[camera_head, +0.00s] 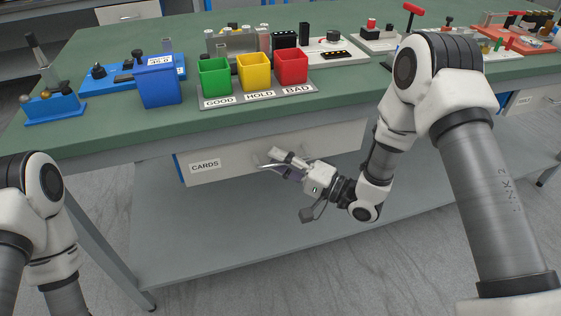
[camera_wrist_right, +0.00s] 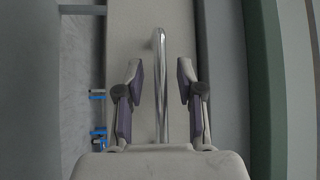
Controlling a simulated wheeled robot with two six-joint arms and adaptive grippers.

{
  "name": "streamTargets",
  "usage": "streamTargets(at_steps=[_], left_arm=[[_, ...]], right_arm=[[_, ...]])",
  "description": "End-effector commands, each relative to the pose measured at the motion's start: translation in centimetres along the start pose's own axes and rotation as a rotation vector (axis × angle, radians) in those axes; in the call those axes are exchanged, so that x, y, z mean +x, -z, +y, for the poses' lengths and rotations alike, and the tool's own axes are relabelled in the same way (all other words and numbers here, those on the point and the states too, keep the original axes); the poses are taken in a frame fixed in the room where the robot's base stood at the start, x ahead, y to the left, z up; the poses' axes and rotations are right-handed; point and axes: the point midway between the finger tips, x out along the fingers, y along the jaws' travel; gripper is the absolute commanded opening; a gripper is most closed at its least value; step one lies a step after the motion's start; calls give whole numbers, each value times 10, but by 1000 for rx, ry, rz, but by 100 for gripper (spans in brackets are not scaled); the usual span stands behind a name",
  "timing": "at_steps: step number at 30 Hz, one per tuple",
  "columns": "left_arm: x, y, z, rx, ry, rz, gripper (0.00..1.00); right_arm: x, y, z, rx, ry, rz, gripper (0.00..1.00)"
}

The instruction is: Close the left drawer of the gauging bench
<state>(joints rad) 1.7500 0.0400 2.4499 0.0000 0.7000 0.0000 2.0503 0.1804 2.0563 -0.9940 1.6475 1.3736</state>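The left drawer's pale front (camera_head: 232,163), labelled CARDS, is under the gauging bench (camera_head: 130,125). I cannot tell how far it stands out from the bench. Its chrome bar handle (camera_wrist_right: 160,50) shows in the right wrist view, in front of the pale drawer front (camera_wrist_right: 122,35). My right gripper (camera_head: 273,160) is at the handle. In the right wrist view its two fingers (camera_wrist_right: 160,72) are apart, one on each side of the bar, with a visible gap to it. My left gripper is out of view; only part of that arm shows at the lower left.
Green (camera_head: 214,78), yellow (camera_head: 254,74) and red (camera_head: 291,68) bins and a blue bin (camera_head: 159,84) stand on the bench top above the drawer. Another drawer (camera_head: 527,103) is at the right. A grey lower shelf (camera_head: 215,240) lies below my right gripper.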

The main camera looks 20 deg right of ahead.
Motion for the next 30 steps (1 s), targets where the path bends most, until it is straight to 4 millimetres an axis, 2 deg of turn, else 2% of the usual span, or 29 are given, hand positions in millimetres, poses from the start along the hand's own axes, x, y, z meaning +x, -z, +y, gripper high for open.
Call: streamTargets(at_steps=[5,15,18,23,30], left_arm=[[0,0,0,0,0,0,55],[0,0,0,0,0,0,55],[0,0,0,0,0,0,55],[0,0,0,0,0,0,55],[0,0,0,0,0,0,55]], right_arm=[[-12,1,0,4,-1,3,37],[-91,2,0,4,2,8,37],[-107,2,0,3,0,6,37],[-119,1,0,0,1,1,37],[-119,0,0,0,0,-1,37]])
